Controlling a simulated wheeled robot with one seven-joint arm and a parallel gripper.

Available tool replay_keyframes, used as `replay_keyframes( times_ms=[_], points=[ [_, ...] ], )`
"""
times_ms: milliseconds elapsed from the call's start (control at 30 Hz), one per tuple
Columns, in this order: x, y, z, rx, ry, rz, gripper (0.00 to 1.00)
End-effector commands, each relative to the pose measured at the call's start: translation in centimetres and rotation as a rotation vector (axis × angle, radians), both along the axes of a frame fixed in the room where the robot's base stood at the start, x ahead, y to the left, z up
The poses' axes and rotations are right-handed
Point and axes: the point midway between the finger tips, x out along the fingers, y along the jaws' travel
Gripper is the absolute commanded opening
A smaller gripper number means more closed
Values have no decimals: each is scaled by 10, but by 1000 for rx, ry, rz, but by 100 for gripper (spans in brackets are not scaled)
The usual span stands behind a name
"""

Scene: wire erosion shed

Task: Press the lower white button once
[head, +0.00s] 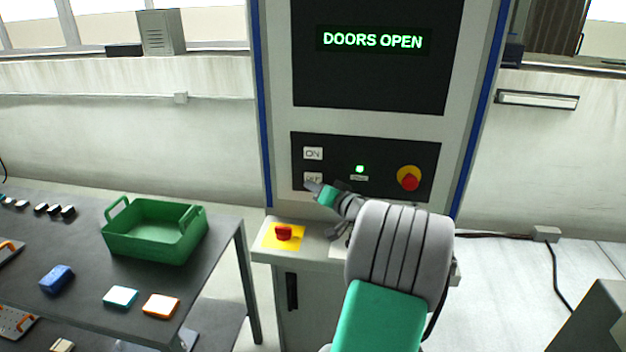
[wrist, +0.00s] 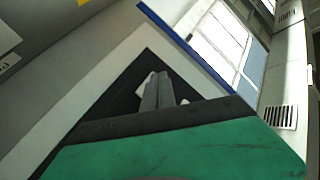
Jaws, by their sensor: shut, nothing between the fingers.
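The lower white button (head: 311,177), marked OFF, sits on the black control panel (head: 340,145) below the upper white button (head: 313,153), marked ON. My gripper (head: 309,185) is shut and empty, its tips at the lower edge of the lower button and partly covering it in the head view. In the wrist view the closed fingers (wrist: 158,80) point at the black panel (wrist: 125,92), and white patches show on both sides of them, mostly hidden. I cannot tell whether the tips touch the button.
A lit green lamp (head: 360,169) and a red knob on a yellow base (head: 409,179) are on the same panel. The screen (head: 375,60) reads DOORS OPEN. A red button on a yellow plate (head: 284,232) is on the ledge below. A table with a green crate (head: 150,245) stands left.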

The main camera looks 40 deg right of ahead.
Motion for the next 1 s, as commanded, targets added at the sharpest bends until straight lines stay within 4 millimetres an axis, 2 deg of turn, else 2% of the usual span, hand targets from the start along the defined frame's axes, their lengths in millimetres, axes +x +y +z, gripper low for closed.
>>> replay_keyframes(
  times_ms=[1000],
  points=[
    [5,-7,0,0,0,0,0]
  ],
)
